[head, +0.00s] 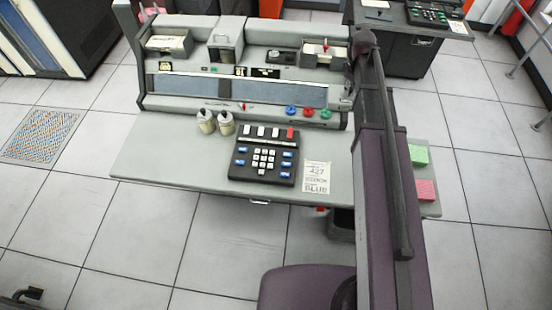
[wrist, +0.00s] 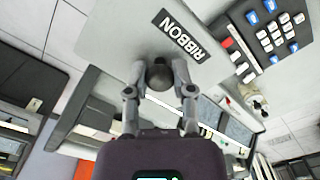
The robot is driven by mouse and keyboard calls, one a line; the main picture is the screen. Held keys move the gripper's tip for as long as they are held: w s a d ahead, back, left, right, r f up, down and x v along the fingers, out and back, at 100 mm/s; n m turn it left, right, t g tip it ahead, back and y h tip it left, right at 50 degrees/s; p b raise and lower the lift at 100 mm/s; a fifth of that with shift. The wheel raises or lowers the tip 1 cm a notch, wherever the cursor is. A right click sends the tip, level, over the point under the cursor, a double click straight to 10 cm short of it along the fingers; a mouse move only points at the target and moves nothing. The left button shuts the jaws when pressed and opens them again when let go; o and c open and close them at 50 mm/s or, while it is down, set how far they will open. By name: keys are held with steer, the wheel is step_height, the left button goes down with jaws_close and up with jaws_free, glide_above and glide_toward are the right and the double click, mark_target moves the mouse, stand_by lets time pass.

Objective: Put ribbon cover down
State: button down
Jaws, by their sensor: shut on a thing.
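The ribbon cover (wrist: 125,42) is a flat grey panel with a black RIBBON label (wrist: 180,37) in the wrist view. A dark round knob (wrist: 158,80) stands at its near edge. My gripper (wrist: 159,72) is shut on this knob, one finger on each side. The cover lies between my gripper and the keypad side of the desk in this view. I cannot tell whether it touches a surface underneath. In the head view I cannot make out my gripper or the cover; my arm blocks part of the desk's right side.
The grey desk (head: 160,165) carries a black keypad (head: 265,158), two small bottles (head: 206,122), and a printed sheet (head: 316,177). Green (head: 418,155) and pink (head: 426,190) card stacks lie at its right end. The console (head: 220,55) rises behind.

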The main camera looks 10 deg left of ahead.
steer(key=s+a+f+b, duration=0.4)
steer(key=s+f+b, duration=0.3)
steer(key=f+b, duration=0.2)
steer(key=s+a+f+b, duration=0.3)
steer(key=s+f+b, duration=0.5)
steer(key=f+b, duration=0.1)
steer(key=shift+s+a+f, duration=0.25)
steer(key=shift+a+f, duration=0.15)
steer(key=w+d, duration=0.4)
steer(key=w, duration=0.2)
steer(key=w+d+f+b, duration=0.1)
steer(key=w+d, duration=0.3)
steer(key=w, duration=0.2)
steer(key=shift+w+f, duration=0.15)
steer(key=shift+f, duration=0.05)
steer(key=shift+w, duration=0.1)
steer(key=shift+w+d, duration=0.15)
steer(key=shift+w, duration=0.1)
steer(key=shift+w+d+f+b, duration=0.1)
steer(key=shift+w+f+b, duration=0.05)
steer(key=shift+f+b, duration=0.4)
steer(key=shift+w+d+f+b, duration=0.1)
steer(key=shift+f+b, duration=0.35)
steer(key=shift+b, duration=0.2)
steer(key=shift+f+b, duration=0.85)
steer(key=shift+f, duration=0.15)
steer(key=shift+c, duration=2.4)
jaws_free()
